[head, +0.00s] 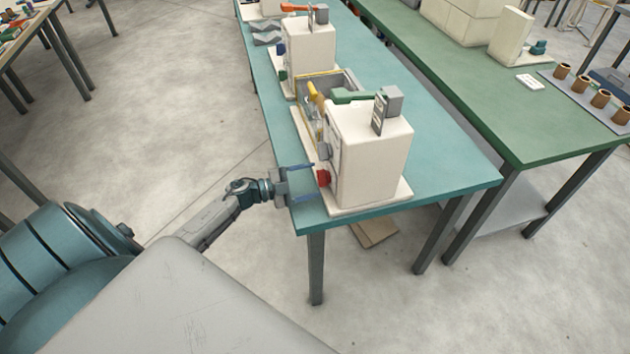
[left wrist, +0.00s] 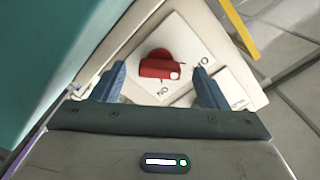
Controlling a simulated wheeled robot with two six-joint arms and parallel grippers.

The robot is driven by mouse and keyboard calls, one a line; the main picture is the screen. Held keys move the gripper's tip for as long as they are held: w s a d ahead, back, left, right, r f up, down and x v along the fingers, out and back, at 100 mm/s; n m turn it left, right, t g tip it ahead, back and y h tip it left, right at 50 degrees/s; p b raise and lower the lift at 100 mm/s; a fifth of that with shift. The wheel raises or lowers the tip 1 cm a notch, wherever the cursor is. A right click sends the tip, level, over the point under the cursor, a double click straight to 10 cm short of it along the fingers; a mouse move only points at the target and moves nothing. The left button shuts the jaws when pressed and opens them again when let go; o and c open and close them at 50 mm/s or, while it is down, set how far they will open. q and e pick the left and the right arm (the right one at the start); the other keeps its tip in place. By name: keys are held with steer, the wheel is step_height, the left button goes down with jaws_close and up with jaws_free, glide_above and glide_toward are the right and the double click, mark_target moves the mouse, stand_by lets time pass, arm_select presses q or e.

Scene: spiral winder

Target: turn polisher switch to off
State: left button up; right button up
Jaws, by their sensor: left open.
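The red switch knob (head: 323,177) is on the left face of the nearest white machine (head: 370,160), low down. In the left wrist view the red knob (left wrist: 157,66) has a bar-shaped grip with a white dot at its right end, on a pale plate (left wrist: 190,45). Small dark markings lie right of and below it, too small to read surely. My left gripper (head: 312,183) faces the knob with fingers apart. In the left wrist view one blue finger stands on each side of the knob, with gaps showing. My right gripper is out of view.
The machine stands at the near end of a teal table (head: 445,175), close to its edge. More white machines (head: 309,45) stand behind it. A green table (head: 490,110) is to the right. Grey floor (head: 190,90) left of the teal table is clear.

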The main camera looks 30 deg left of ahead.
arm_select(q)
steer(key=b+v, duration=0.2)
steer(key=v, duration=0.6)
steer(key=shift+s+a, duration=0.15)
